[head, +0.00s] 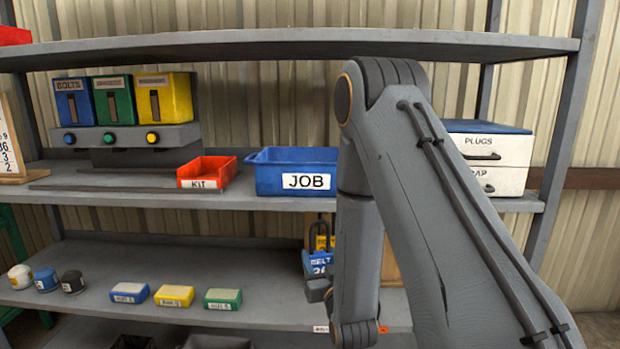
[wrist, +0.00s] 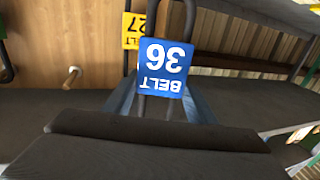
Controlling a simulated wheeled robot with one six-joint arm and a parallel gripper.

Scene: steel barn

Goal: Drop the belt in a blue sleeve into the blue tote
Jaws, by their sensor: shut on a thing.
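The belt in a blue sleeve (wrist: 165,68) is a dark loop with a label reading BELT 36, upside down in the wrist view. In the head view, its blue sleeve (head: 314,263) shows left of my forearm, over the lower shelf. My gripper (head: 318,288) is shut on this belt, mostly hidden by my arm in the head view. The blue tote (head: 270,178), marked JOB, stands on the middle shelf, above and left of my gripper. Its right end is behind my arm.
A belt in a yellow sleeve (wrist: 132,32) hangs behind, near a wooden board (wrist: 65,50) with a peg. A red KIT bin (head: 208,172) stands left of the tote. White drawers (head: 495,150) stand to the right. Small blue, yellow and green boxes (head: 174,296) sit on the lower shelf.

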